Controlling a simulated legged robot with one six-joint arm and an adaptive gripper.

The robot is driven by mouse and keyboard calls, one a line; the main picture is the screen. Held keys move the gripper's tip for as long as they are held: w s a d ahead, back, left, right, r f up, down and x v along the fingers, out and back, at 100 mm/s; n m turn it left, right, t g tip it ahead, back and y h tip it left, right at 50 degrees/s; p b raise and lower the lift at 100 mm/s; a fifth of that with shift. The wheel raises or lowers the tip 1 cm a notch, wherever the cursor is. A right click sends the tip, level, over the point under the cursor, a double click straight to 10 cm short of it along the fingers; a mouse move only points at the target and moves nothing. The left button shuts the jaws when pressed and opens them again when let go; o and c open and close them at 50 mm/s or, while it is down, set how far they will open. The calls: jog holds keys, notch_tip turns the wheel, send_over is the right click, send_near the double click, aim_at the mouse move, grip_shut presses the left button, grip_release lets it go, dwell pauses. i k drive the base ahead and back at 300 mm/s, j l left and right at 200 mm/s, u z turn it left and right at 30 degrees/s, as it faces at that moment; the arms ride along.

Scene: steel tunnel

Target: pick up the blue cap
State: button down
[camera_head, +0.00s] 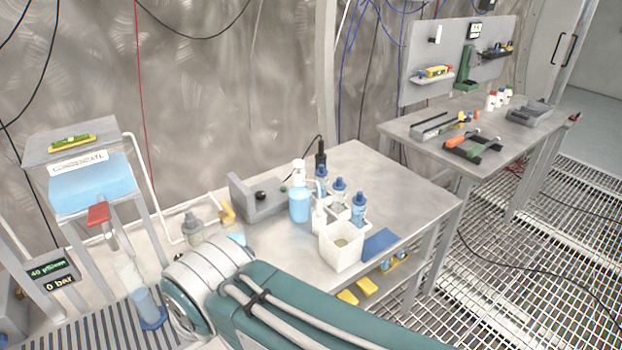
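Three small bottles with blue caps stand together on the near steel table. One blue cap (339,184) is in the middle, another blue cap (358,199) is to its right, and a third blue cap (321,172) is behind to the left. The bottles appear to stand in a white holder (319,217), partly hidden by a white open box (341,251) in front. I cannot tell which cap the task means. My teal and white arm crosses the bottom of the view, in front of the table. My gripper is not visible.
A wash bottle with blue liquid (299,205) stands left of the capped bottles, near a grey device (262,198). The table's right side (400,190) is clear. A tool table (410,128) stands behind right.

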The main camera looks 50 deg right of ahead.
aim_at(338, 185)
jog(key=k+l+z, duration=0.15)
jog(key=k+z, duration=0.3)
jog(key=k, duration=0.15)
jog(key=i+l+z, duration=0.15)
jog(key=z, duration=0.25)
jog(key=i+z, duration=0.15)
jog(key=z, duration=0.2)
jog(key=i+l+z, duration=0.1)
jog(key=z, duration=0.3)
jog(key=i, duration=0.3)
